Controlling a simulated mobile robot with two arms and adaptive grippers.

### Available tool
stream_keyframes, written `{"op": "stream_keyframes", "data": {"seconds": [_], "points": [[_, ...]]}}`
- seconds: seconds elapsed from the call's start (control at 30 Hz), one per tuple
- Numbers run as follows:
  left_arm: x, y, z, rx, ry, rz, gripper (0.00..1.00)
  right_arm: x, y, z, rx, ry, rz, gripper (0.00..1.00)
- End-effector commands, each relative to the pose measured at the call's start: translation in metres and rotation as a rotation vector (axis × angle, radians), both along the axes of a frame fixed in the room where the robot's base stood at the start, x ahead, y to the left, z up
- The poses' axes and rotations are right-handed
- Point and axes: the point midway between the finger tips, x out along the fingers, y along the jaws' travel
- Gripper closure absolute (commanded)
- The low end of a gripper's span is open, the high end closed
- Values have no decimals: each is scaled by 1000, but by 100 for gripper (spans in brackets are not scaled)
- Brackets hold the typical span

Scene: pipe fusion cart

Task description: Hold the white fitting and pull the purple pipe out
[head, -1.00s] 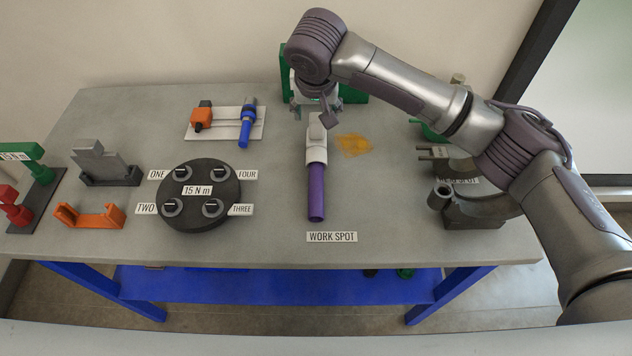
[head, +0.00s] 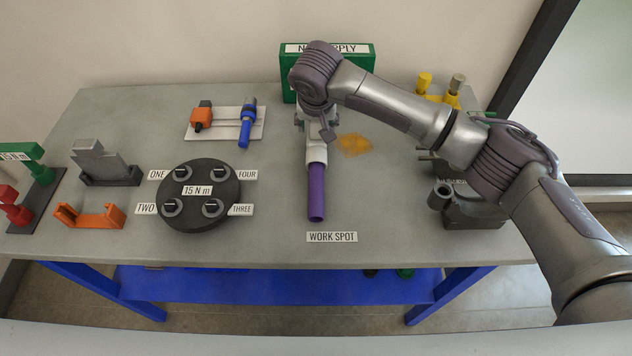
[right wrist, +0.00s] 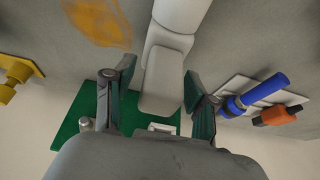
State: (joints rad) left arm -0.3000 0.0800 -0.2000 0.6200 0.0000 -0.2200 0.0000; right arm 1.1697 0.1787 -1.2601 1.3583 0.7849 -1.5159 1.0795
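The white fitting (head: 315,150) lies on the table at the work spot, with the purple pipe (head: 316,195) joined to its near end and pointing toward the table's front edge. In the right wrist view the white fitting (right wrist: 163,75) reaches between the fingers. My right gripper (head: 314,122) is over the fitting's far end, mostly hidden by its own wrist in the head view. In the right wrist view the right gripper (right wrist: 160,88) is open, its fingers on either side of the fitting with gaps showing. The left gripper is not in view.
A black disc (head: 228,190) with several sockets, an orange bracket (head: 90,219) and a white plate (head: 222,133) with tools stand left. A green box (head: 360,62) stands behind. An orange patch (head: 354,144) lies right of the fitting. A grey clamp (head: 470,211) is at right.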

Motion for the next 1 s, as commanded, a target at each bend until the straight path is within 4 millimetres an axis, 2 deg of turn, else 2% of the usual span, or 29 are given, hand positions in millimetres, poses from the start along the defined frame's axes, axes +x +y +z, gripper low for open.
{"op": "stream_keyframes", "data": {"seconds": [0.03, 0.3, 1.0], "points": [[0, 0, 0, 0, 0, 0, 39, 0, 0, 0, 0, 0, 0, 57], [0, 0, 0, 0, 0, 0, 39, 0, 0, 0, 0, 0, 0, 100], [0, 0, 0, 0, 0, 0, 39, 0, 0, 2, 0, 55, 0, 100]]}}
